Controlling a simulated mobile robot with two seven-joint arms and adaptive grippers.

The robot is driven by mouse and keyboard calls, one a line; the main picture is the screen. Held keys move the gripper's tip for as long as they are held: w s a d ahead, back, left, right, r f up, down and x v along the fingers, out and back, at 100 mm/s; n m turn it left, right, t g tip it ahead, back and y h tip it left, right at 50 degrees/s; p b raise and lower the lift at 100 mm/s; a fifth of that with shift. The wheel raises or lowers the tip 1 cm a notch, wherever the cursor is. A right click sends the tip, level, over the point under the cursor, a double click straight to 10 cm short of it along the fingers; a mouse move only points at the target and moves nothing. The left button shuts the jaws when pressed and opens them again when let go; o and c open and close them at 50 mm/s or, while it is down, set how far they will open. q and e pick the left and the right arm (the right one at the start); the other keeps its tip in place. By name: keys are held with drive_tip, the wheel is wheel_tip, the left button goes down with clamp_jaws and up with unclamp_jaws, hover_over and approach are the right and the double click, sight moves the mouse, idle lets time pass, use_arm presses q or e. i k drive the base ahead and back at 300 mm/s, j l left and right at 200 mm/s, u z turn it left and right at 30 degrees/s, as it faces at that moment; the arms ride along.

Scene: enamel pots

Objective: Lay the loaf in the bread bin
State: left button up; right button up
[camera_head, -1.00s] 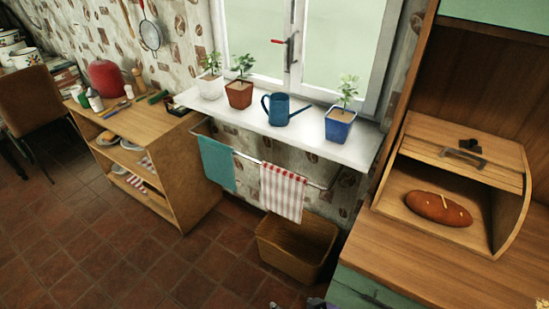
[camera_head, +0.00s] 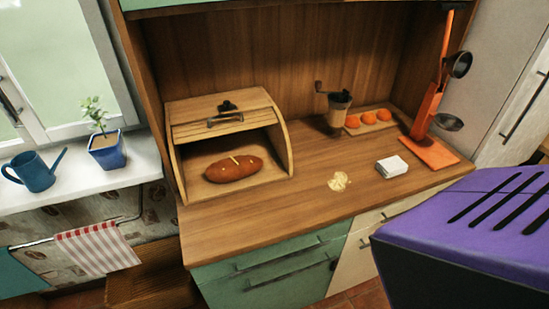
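The brown loaf (camera_head: 233,169) lies inside the open wooden bread bin (camera_head: 283,163), on its floor near the front opening. The bin stands at the left end of the wooden counter, with its slatted lid (camera_head: 212,119) rolled up at the top. A dark handle shows on the lid. Neither gripper shows in the view, and nothing is seen touching the loaf.
A coffee grinder (camera_head: 338,110), a small board with orange items (camera_head: 371,120), an orange stand (camera_head: 430,147) and a white block (camera_head: 391,167) share the counter. A pale patch (camera_head: 339,181) marks its middle. A purple slotted body (camera_head: 480,215) fills the lower right. A windowsill is at left.

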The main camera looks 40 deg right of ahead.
sight(238, 167)
drive_tip(key=z, duration=0.8)
